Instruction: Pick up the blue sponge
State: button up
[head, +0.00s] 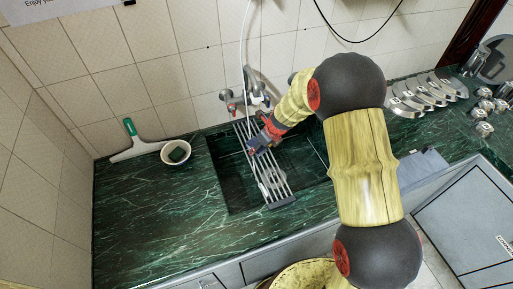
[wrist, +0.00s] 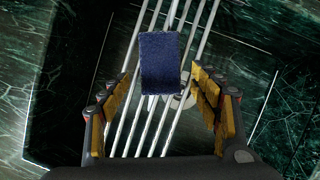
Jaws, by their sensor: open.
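The blue sponge (wrist: 160,58) lies on the metal bars of a rack (wrist: 187,45), upright in the wrist picture. My gripper (wrist: 162,82) is open, with one yellow-padded finger on each side of the sponge's lower part. Gaps show between the sponge and both fingers, and nothing is held. In the head view my gripper (head: 256,145) is over the rack at the sink. There the sponge is mostly hidden by my gripper or too small to make out clearly.
The rack spans the dark green sink (head: 227,175). Behind it a faucet (head: 256,98) stands against the tiled wall. A white bowl (head: 175,161) with a dark green item and a squeegee (head: 135,148) are on the left. Lids (head: 425,92) lie at the right. The front-left counter is clear.

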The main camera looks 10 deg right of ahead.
aim_at(261, 148)
jog(key=shift+w+f, duration=0.2)
jog(key=shift+f, duration=0.1)
jog(key=shift+c, duration=0.6)
jog(key=c, duration=0.7)
jog(key=shift+c, duration=0.6)
jog(key=shift+r, duration=0.5)
jog(key=p+v, duration=0.2)
jog(key=v, duration=0.1)
jog(key=shift+w+a, duration=0.2)
jog(key=shift+w, duration=0.05)
jog(key=s+d, duration=0.9)
jog(key=s, duration=0.6)
jog(key=shift+b, duration=0.45)
